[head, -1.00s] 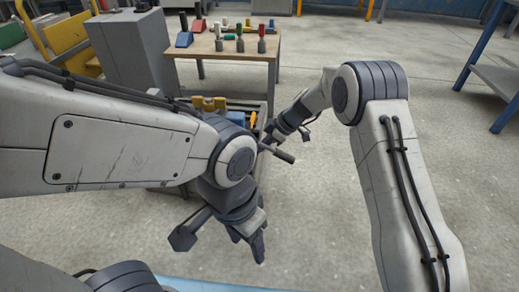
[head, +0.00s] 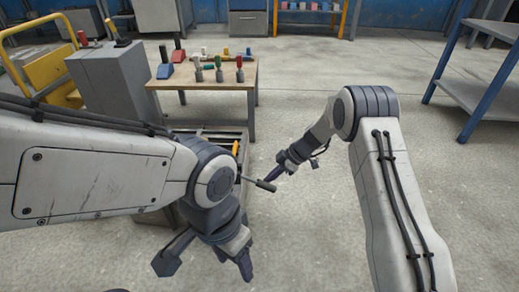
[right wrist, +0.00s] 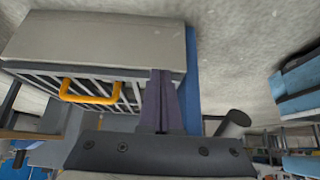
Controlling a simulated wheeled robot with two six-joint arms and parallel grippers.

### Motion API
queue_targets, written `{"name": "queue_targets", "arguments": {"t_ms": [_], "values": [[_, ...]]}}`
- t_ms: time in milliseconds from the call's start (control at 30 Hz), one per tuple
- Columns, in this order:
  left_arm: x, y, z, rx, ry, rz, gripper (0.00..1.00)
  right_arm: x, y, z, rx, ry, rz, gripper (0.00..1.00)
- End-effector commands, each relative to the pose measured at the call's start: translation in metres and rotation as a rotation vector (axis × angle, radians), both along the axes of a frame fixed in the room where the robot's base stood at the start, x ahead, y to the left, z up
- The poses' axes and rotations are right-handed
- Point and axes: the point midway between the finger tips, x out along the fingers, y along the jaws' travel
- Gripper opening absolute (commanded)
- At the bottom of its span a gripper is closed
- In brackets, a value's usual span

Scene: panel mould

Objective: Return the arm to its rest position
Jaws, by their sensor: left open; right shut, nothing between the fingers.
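My left arm comes in from the left of the head view and bends down at the wrist. Its gripper (head: 236,264) points down over the floor, open and empty. My right arm stands on the right and reaches back toward the middle. Its gripper (head: 272,175) is shut and empty, beyond the left wrist and apart from it in the picture. In the right wrist view its closed dark fingers (right wrist: 162,100) show in front of a grey, slatted thing. Whether they touch it cannot be told.
A wooden table (head: 215,85) with several coloured tools stands at the back. A grey box (head: 110,80) and a yellow trolley (head: 55,90) are at the left. A blue-framed shelf (head: 480,85) is at the right. A yellow handle (right wrist: 90,92) shows in the right wrist view.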

Motion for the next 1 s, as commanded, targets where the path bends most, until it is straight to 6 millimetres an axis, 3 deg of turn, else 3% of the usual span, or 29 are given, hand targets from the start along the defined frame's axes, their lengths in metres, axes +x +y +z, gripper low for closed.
{"name": "queue_targets", "arguments": {"t_ms": [167,367,700,1000], "values": [[0.0,0.0,0.0,0.0,0.0,0.0,0.59,-0.002,-0.003,0.002,-0.008,0.009,-0.012,0.0],[0.0,0.0,0.0,0.0,0.0,0.0,0.59,-0.03,-0.031,0.032,-0.122,0.129,-0.219,0.0],[0.0,0.0,0.0,0.0,0.0,0.0,0.59,-0.134,-0.111,0.103,-0.35,0.3,-0.914,0.0],[0.0,0.0,0.0,0.0,0.0,0.0,0.59,-0.208,-0.149,0.129,-0.337,0.306,-1.366,0.0]]}}
